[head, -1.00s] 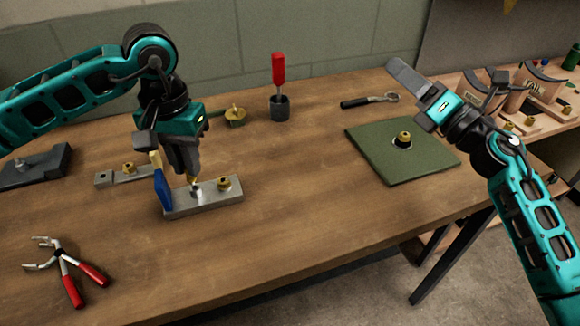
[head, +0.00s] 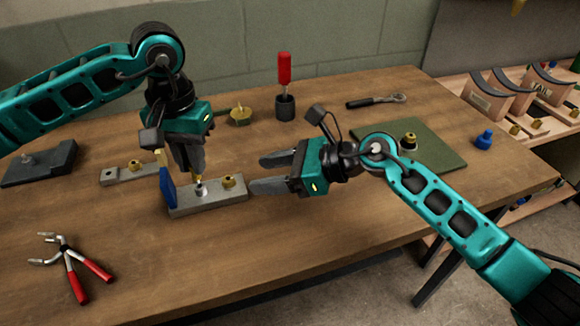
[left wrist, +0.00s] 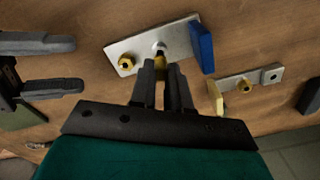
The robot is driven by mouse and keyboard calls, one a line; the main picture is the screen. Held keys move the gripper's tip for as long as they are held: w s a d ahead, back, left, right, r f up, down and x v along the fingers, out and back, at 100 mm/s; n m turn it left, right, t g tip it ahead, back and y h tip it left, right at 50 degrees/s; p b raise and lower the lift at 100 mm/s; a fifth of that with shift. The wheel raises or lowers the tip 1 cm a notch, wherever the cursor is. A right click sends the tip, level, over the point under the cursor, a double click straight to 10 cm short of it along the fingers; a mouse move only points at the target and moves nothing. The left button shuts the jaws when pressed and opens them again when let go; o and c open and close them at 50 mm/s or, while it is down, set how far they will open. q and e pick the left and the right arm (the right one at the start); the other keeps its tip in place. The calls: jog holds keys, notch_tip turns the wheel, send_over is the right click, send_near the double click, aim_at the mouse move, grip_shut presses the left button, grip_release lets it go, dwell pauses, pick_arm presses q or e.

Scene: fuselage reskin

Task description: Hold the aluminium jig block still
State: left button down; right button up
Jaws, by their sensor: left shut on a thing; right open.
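The aluminium jig block (head: 210,205) lies flat on the workbench, with a blue plate (head: 167,185) standing at its left end and a brass fitting (head: 228,181) on its right part. My left gripper (head: 197,178) points down over the block, shut on a small brass piece (left wrist: 161,67) just at a bright round hole or bushing in the block; whether the piece is in it I cannot tell. The block also shows in the left wrist view (left wrist: 140,43). My right gripper (head: 257,174) is open and empty, its fingers pointing left just beyond the block's right end, apart from it.
A flat bar with a brass fitting (head: 120,175) lies behind the block, left. Red-handled pliers (head: 68,262) lie front left. A red-handled tool in a dark cup (head: 285,108), a ratchet (head: 376,101) and a green mat (head: 440,150) lie further back. The front middle is clear.

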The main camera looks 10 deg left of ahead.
aim_at(231, 179)
jog(key=x, duration=0.7)
jog(key=shift+a, duration=0.15)
grip_shut()
dwell(0.3)
dwell(0.6)
